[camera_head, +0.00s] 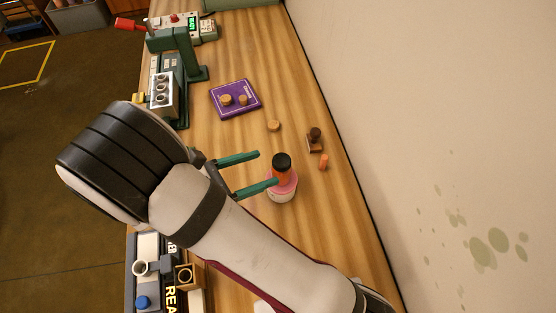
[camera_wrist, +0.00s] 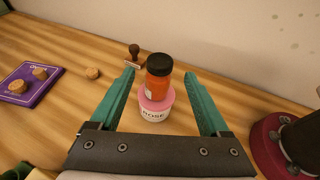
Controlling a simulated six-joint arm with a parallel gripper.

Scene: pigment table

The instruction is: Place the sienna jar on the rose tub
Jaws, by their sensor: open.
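The sienna jar (camera_head: 282,166), orange with a black lid, stands upright on the pink lid of the rose tub (camera_head: 283,194). In the wrist view the orange jar (camera_wrist: 157,86) rests on the tub (camera_wrist: 153,108), whose white side reads ROSE. My gripper (camera_head: 267,168) has two green fingers spread apart. In the wrist view my gripper (camera_wrist: 165,85) shows a finger on each side of the jar and tub, with a gap to both. It is open and empty. The fingers hide part of the tub in the head view.
A purple mat (camera_head: 236,98) with cork pieces lies farther back. A green press (camera_head: 180,60) stands back left. A wall runs along the right.

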